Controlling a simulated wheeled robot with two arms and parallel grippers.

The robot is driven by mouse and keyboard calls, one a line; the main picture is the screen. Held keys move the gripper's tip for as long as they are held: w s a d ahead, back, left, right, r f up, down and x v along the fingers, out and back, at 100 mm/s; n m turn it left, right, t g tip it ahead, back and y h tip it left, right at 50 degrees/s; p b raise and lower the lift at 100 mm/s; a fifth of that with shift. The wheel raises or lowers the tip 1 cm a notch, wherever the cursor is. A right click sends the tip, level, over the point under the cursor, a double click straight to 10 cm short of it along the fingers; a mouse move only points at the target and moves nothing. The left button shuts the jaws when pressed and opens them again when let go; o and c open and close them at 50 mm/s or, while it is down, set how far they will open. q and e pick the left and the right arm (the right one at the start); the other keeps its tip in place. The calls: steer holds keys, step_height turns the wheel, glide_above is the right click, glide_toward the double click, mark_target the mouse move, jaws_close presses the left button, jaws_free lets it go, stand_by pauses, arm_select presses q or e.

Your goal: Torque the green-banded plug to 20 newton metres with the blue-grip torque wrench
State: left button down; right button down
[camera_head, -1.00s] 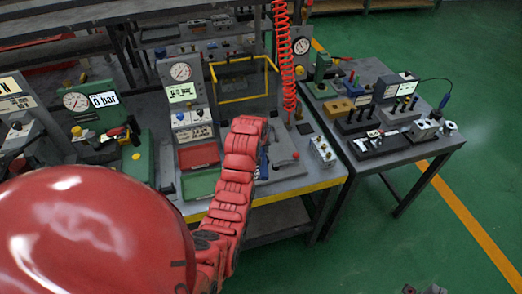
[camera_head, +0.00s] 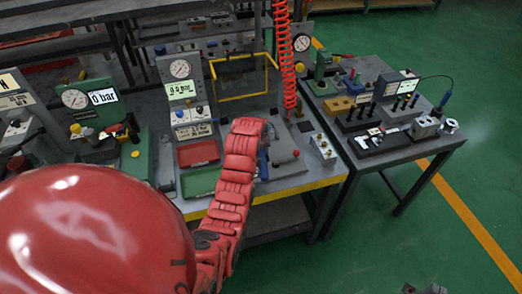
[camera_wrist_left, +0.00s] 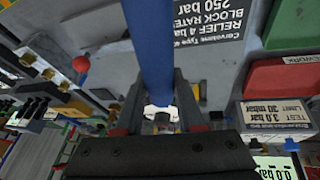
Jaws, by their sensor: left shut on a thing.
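The blue grip (camera_wrist_left: 150,50) of a tool, which looks like the torque wrench, runs down from the top of the left wrist view into my left gripper (camera_wrist_left: 160,113). The fingers are shut on it, with a pale bracket-shaped piece at the jaws. In the head view a sliver of the blue grip (camera_head: 263,165) shows just right of my red arm, which hides most of the gripper. The wrench's head is out of sight. I cannot make out a green-banded plug in either view. My right gripper is not in view.
A red tray (camera_head: 198,153) and a green tray (camera_head: 201,181) lie left of my arm, before a gauge stand (camera_head: 181,88). A coiled red hose (camera_head: 283,60) hangs behind. A small block (camera_head: 323,149) sits at right. A second bench (camera_head: 385,150) stands farther right.

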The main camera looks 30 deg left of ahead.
arm_select(q)
steer(key=shift+f, duration=0.2)
steer(key=shift+a, duration=0.15)
stand_by(0.3)
steer(key=shift+s+a+m+h+b, duration=0.3)
steer(key=shift+s+a+m+b, duration=0.45)
steer(key=shift+a+m, duration=0.2)
steer(key=shift+a, duration=0.1)
steer(key=shift+s+a+f+m+h+b, duration=0.1)
steer(key=shift+s+a+m+h+b, duration=0.2)
steer(key=shift+a+m+b, duration=0.35)
steer(key=shift+s+a+b, duration=0.2)
steer(key=shift+a+b, duration=0.2)
